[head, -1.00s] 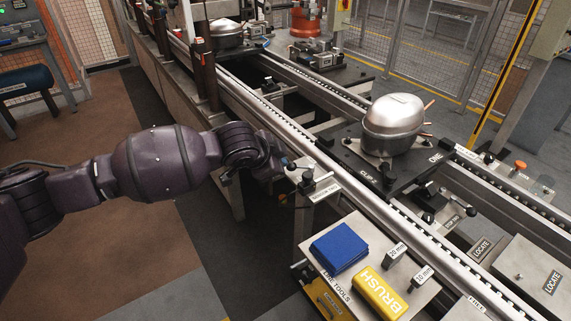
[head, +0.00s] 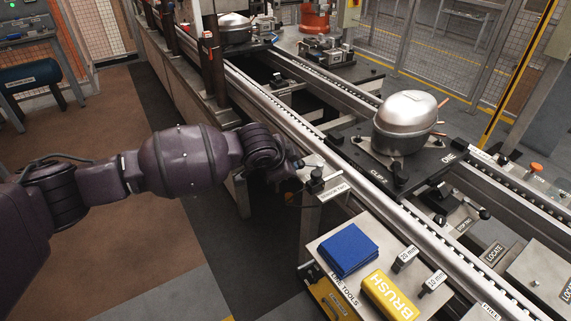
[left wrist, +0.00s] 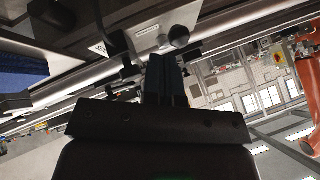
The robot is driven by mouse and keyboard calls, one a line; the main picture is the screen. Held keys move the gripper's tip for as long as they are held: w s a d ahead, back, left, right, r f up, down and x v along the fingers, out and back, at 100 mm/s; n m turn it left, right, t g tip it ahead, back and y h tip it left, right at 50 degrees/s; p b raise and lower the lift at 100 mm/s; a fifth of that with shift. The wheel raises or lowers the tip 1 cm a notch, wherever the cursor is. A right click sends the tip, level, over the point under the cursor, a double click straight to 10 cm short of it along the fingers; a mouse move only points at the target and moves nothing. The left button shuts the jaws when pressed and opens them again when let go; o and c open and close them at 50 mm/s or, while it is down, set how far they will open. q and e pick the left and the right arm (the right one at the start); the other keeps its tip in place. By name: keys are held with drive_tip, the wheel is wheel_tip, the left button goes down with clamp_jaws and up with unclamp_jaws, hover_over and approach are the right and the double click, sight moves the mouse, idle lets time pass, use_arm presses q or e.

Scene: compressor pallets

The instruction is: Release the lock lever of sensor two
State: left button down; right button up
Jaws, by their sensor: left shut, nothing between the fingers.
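The sensor two unit stands beside the near rail in the head view, with a pale label plate (head: 333,192) and a black-knobbed lever (head: 316,173). My left gripper (head: 298,164) is at the left of this knob, partly hidden by its own wrist. In the left wrist view the dark fingers (left wrist: 166,72) are together and empty. Their tips are close below a round black knob (left wrist: 179,37) in the picture, beside a labelled metal plate (left wrist: 148,28). I cannot tell whether they touch the knob. My right gripper is out of view.
A tool shelf (head: 330,281) with a blue cloth (head: 348,249) and a yellow brush (head: 390,294) stands in front of the sensor. A metal compressor (head: 405,122) sits on a dark pallet (head: 421,178) on the conveyor. Long rails (head: 290,127) run behind my left gripper.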

sight(308, 164)
use_arm(q)
drive_tip(key=b+x, duration=0.1)
drive_tip(key=x, duration=0.4)
drive_tip(key=shift+w+d+f, duration=0.1)
drive_tip(key=shift+d+f, duration=0.05)
drive_tip(key=shift+f, duration=0.15)
